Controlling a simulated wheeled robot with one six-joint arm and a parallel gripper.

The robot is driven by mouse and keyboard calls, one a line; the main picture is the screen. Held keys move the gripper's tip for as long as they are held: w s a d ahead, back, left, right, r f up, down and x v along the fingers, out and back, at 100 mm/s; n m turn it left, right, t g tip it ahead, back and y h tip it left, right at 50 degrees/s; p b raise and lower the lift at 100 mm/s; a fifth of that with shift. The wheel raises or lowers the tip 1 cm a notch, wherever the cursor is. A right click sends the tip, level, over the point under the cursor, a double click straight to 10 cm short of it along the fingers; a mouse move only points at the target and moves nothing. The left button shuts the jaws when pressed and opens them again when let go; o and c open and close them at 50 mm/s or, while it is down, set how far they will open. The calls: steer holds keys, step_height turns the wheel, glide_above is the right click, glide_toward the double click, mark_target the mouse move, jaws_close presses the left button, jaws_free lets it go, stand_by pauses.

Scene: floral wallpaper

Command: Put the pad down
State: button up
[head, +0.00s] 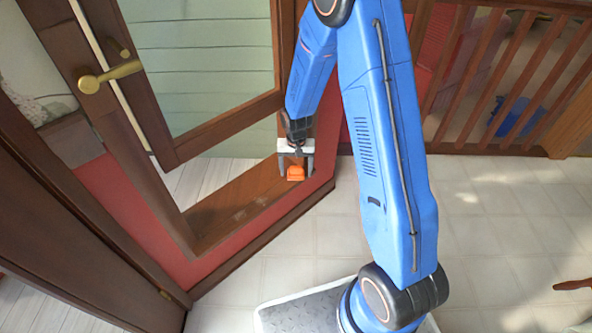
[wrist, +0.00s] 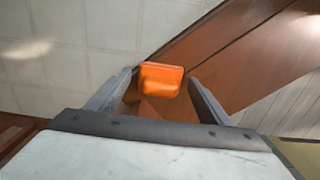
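The pad looks like a small orange block (head: 295,173), at the wooden sill below the window frame in the head view. In the wrist view the orange pad (wrist: 161,79) lies between the fingertips. My gripper (head: 296,168) points down over the sill with one finger on each side of the pad. The fingers in the wrist view (wrist: 160,84) are spread, and narrow gaps seem to show beside the pad. The pad appears to rest on the sill, though its underside is hidden.
A brown window frame with a brass handle (head: 110,76) stands open at the left. The wooden sill (head: 235,205) runs along a red low wall (head: 265,230).

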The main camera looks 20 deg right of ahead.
mark_target(296, 167)
steer(key=shift+r, duration=4.05)
steer(key=s+d+r+n+t, duration=0.1)
steer(key=s+d+r, duration=0.1)
steer(key=s+r, duration=0.7)
steer(key=s+d+r+n+t, duration=0.15)
steer(key=s+r, duration=0.35)
steer(key=r, duration=0.7)
steer(key=s+d+r+t, duration=0.1)
steer(key=s+r, duration=0.3)
steer(key=s, duration=0.5)
steer(key=s+d+r+n+t, duration=0.1)
steer(key=s+r, duration=0.3)
steer(key=s, duration=0.6)
steer(key=shift+s+d, duration=0.2)
steer(key=shift+d, duration=0.55)
steer(key=shift+o, duration=0.6)
steer(key=shift+w, duration=0.1)
